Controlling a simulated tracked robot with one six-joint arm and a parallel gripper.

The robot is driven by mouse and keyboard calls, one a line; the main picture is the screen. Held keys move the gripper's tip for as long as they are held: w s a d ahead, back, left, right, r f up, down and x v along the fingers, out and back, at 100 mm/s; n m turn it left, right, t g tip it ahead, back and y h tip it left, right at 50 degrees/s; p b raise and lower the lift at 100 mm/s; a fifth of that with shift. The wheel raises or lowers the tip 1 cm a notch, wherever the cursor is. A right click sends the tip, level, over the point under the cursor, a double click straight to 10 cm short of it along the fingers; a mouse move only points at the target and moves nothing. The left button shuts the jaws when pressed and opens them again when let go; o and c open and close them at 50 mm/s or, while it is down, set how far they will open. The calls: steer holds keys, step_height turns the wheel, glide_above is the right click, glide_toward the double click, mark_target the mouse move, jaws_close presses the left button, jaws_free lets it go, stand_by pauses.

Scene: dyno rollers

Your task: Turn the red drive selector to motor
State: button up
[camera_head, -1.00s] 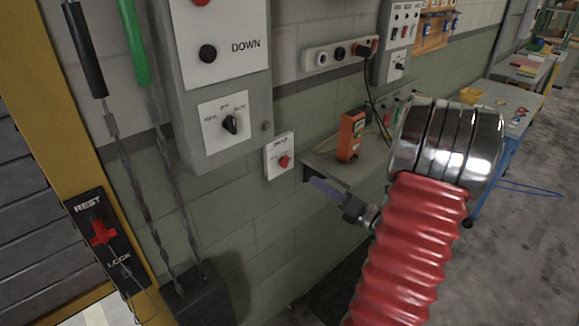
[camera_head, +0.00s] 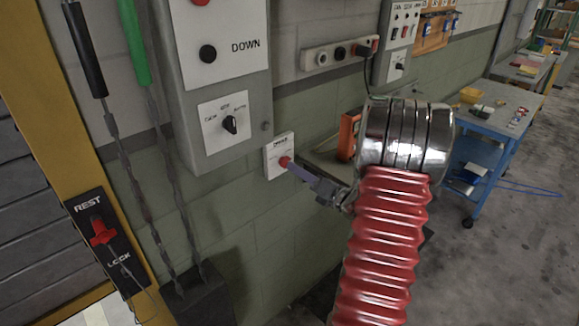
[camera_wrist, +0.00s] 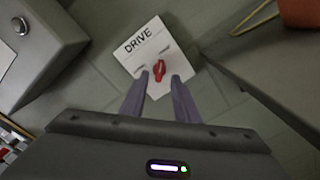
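The red drive selector (camera_wrist: 159,70) is a small red knob on a white plate marked DRIVE (camera_wrist: 147,50), fixed to the wall. In the head view the same red knob (camera_head: 284,162) shows on the plate below and right of the grey control box. My gripper (camera_wrist: 159,82) is open, with its two purple-grey fingers reaching toward the plate, one on each side of the knob. I cannot tell whether the fingers touch it. In the head view the fingertips end close to the knob. The small markings around the knob are too blurred to read.
A grey control box (camera_head: 262,110) with a DOWN button and a black rotary switch (camera_head: 230,124) hangs just left of the plate. A shelf with an orange device (camera_head: 348,135) is to the right. A REST/LOCK lever (camera_head: 103,231) is at far left.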

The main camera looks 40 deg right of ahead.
mark_target(285, 161)
steer(key=w, duration=0.4)
steer(key=shift+w, duration=0.2)
steer(key=shift+c, duration=0.7)
steer(key=shift+a, duration=0.1)
jaws_close()
